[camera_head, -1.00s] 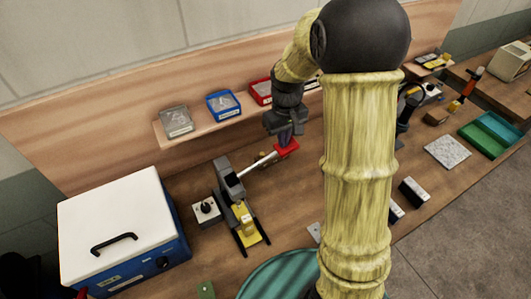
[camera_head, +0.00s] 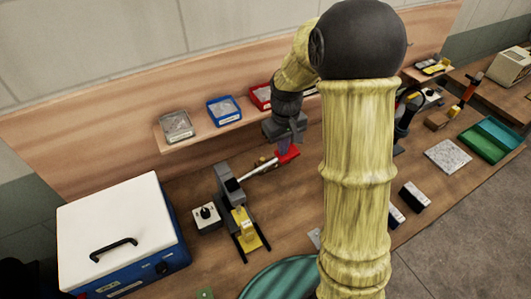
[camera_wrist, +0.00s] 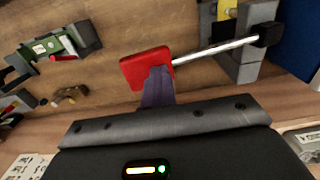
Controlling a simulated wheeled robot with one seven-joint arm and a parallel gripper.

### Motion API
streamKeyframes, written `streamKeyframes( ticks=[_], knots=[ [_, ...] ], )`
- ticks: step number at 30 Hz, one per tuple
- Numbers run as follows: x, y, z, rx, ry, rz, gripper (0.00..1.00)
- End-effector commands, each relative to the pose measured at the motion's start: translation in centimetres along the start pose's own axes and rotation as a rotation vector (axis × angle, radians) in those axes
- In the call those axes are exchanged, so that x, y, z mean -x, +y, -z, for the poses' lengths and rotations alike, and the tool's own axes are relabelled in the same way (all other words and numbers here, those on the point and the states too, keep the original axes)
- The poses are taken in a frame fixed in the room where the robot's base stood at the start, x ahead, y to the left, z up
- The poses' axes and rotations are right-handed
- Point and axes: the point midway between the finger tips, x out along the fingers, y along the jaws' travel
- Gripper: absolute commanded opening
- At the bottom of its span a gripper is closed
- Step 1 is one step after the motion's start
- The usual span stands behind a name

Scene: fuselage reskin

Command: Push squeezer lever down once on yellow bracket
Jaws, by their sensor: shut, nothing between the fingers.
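The squeezer (camera_head: 224,179) is a grey upright press on the bench. Its silver lever (camera_head: 262,169) reaches right and slightly up, ending in a red grip (camera_head: 288,154). A yellow bracket (camera_head: 241,220) lies on the squeezer's base, below its head. My gripper (camera_head: 283,147) is shut and empty, right at the red grip. In the wrist view the shut purple-grey fingers (camera_wrist: 159,85) overlap the front of the red grip (camera_wrist: 137,68); they seem to touch it. The lever (camera_wrist: 215,46) runs right to the dark pivot. The yellow bracket is mostly out of the wrist view.
A white-lidded blue box (camera_head: 123,230) stands left of the squeezer. A small box with a black knob (camera_head: 206,215) sits next to it. Bins (camera_head: 224,109) line the shelf behind. A teal round surface (camera_head: 285,278) is in front. My arm hides part of the bench.

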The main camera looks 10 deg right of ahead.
Motion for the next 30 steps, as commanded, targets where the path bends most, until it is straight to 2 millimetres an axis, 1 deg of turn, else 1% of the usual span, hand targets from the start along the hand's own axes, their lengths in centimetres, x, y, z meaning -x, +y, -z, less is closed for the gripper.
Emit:
streamKeyframes(
  ticks=[1,3,27,30],
  knots=[
    [1.0,0.1,0.0,-0.001,0.0,-0.001,0.0],
    [1.6,0.1,0.0,-0.002,0.001,-0.001,0.0],
    [9.3,0.1,0.0,-0.002,0.001,-0.002,0.0],
    [10.0,0.1,0.0,-0.001,0.002,-0.002,0.0]
  ],
)
